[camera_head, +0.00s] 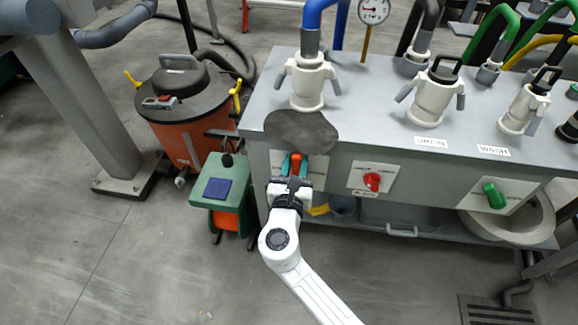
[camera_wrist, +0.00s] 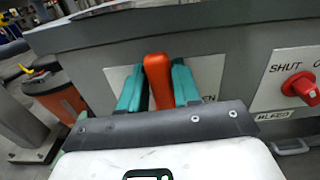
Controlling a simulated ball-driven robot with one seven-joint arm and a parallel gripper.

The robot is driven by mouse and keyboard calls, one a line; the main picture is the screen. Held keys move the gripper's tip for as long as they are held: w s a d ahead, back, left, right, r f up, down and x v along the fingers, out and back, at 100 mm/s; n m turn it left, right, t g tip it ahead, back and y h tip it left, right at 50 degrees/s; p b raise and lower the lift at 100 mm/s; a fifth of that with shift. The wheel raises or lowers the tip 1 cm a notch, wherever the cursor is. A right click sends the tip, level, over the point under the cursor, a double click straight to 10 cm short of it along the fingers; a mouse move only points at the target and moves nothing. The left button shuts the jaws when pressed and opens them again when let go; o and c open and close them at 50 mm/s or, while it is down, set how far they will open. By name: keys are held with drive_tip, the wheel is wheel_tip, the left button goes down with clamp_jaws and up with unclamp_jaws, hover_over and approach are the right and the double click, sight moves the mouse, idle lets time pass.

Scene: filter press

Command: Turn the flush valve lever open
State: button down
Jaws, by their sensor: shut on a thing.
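An orange-red lever (camera_head: 296,165) sits on a pale plate on the front face of the grey bench, left of a red knob. The lever also shows in the wrist view (camera_wrist: 158,84), where it looks upright. My gripper (camera_head: 295,160) has its teal fingers on both sides of the lever and is shut on it. In the wrist view my gripper (camera_wrist: 157,80) covers most of the plate; only the letters "EN" show to its right. The lever's name label is hidden, and its pivot is not visible.
The red knob (camera_head: 372,181) and a green knob (camera_head: 494,195) are on the same front face. A green cart (camera_head: 222,192) and an orange vacuum drum (camera_head: 187,135) stand left. Open floor lies in front.

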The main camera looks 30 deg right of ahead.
sight(319, 162)
drive_tip(key=shift+s+d+f+m+b, duration=0.35)
drive_tip(key=shift+s+d+m+b, duration=0.25)
drive_tip(key=shift+m+b, duration=0.7)
drive_tip(key=shift+s+d+f+m+b, duration=0.45)
drive_tip(key=shift+d+m+b, duration=0.35)
drive_tip(key=shift+m, duration=1.05)
drive_tip(key=shift+s+d+f+m+b, duration=0.4)
drive_tip(key=shift+d+m+b, duration=0.45)
drive_tip(key=shift+m, duration=0.7)
drive_tip(key=shift+s+a+r, duration=0.1)
drive_tip(key=c, duration=0.9)
unclamp_jaws()
drive_tip(key=shift+s, duration=0.1)
drive_tip(key=p+v, duration=0.1)
drive_tip(key=v, duration=0.9)
drive_tip(key=shift+s+a+p, duration=0.25)
drive_tip(key=shift+p, duration=0.1)
